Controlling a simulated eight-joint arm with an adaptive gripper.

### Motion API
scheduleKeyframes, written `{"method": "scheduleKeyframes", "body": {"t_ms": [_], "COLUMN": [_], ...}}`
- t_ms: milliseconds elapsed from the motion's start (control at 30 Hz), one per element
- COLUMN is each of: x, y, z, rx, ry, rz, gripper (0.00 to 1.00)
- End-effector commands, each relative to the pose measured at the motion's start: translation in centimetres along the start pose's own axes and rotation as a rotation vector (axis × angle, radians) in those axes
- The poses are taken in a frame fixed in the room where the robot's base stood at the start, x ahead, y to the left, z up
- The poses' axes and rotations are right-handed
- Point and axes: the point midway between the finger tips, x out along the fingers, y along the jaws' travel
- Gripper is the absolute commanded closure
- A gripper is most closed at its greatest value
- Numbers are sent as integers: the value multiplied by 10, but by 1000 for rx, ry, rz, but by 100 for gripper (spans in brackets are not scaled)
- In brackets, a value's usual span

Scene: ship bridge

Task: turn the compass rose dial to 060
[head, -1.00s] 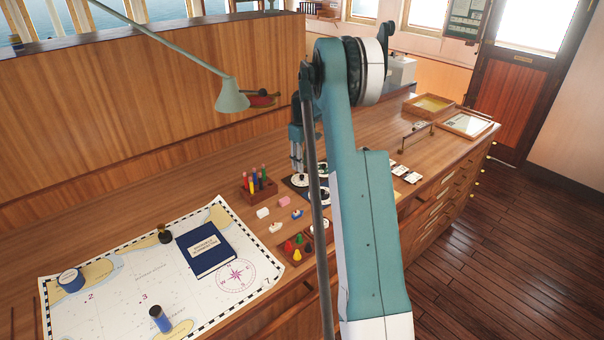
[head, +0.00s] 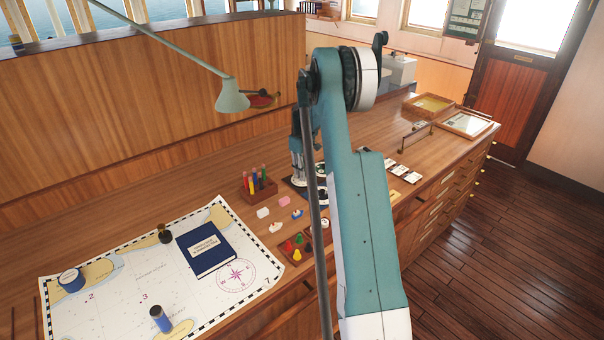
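A dark board (head: 290,183) with white round dials lies on the desk, mostly behind my arm. One white dial (head: 320,169) shows in part beside my arm. I cannot read any dial's marks or setting, nor tell which one is the compass rose dial. My gripper (head: 298,178) points down at the left part of this board, low over it or touching it. Its fingertips are small and partly hidden, so I cannot tell whether they are apart or closed on a dial.
A pen holder (head: 259,188), small coloured blocks (head: 284,201) and a tray of pegs (head: 294,247) stand nearby. A chart (head: 120,280) with a printed rose and a blue book (head: 206,249) lies at left. A lamp (head: 232,96) overhangs the desk. Cards (head: 404,173) lie at right.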

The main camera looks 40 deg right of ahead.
Motion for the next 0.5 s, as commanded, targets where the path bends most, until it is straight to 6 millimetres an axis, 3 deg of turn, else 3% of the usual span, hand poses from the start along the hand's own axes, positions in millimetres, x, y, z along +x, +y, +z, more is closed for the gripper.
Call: {"method": "scheduleKeyframes", "body": {"t_ms": [67,500], "x": [0,1], "y": [0,0], "z": [0,0], "rx": [0,58], "ry": [0,0], "rz": [0,0], "gripper": [98,98]}}
